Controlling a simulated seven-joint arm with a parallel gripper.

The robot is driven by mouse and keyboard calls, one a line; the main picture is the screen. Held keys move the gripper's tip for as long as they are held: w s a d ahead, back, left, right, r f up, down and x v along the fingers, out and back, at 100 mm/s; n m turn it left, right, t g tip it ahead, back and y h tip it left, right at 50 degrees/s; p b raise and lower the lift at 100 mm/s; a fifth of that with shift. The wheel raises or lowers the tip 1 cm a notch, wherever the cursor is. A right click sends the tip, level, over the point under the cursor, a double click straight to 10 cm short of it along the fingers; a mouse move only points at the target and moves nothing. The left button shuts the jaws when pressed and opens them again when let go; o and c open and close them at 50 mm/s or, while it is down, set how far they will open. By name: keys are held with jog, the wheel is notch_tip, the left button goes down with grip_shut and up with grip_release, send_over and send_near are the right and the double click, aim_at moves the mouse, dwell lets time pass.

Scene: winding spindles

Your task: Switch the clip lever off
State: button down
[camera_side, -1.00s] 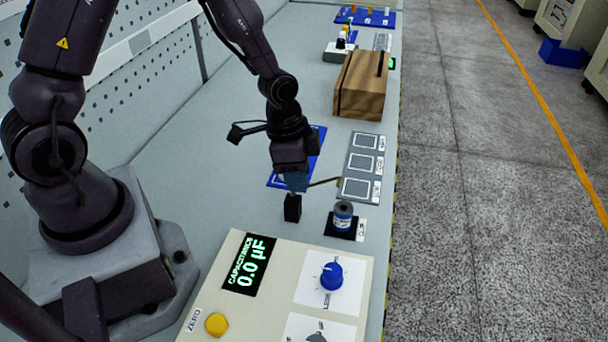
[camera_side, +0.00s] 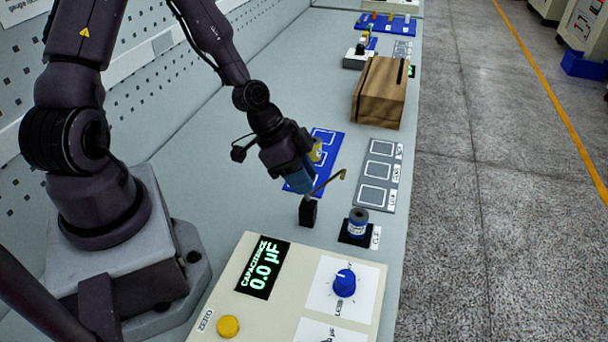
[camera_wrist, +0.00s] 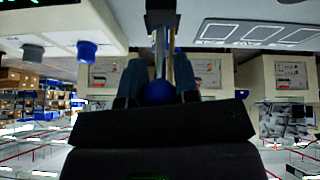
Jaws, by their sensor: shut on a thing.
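The clip stands on a black post (camera_side: 308,213) in the side view. A thin brass arm with a bent tip (camera_side: 343,174) slopes up and right from it, apart from and above a blue cylinder (camera_side: 358,228) standing upright on a black pad. In the wrist view my gripper (camera_wrist: 158,84) is shut on the lever's blue ball knob (camera_wrist: 158,93). A metal rod (camera_wrist: 161,50) joins the knob to the black post. The fingers hide the knob in the side view.
A cream meter box (camera_side: 290,300) with a blue dial (camera_side: 344,283) and a display reading 0.0 µF stands in front. A grey three-square panel (camera_side: 378,172), a blue tray (camera_side: 325,137) and a wooden block (camera_side: 380,92) lie behind. The right table edge is close.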

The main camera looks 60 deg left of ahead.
jog(key=c, duration=0.9)
grip_release()
jog(key=shift+o, duration=0.2)
jog(key=shift+d, duration=0.1)
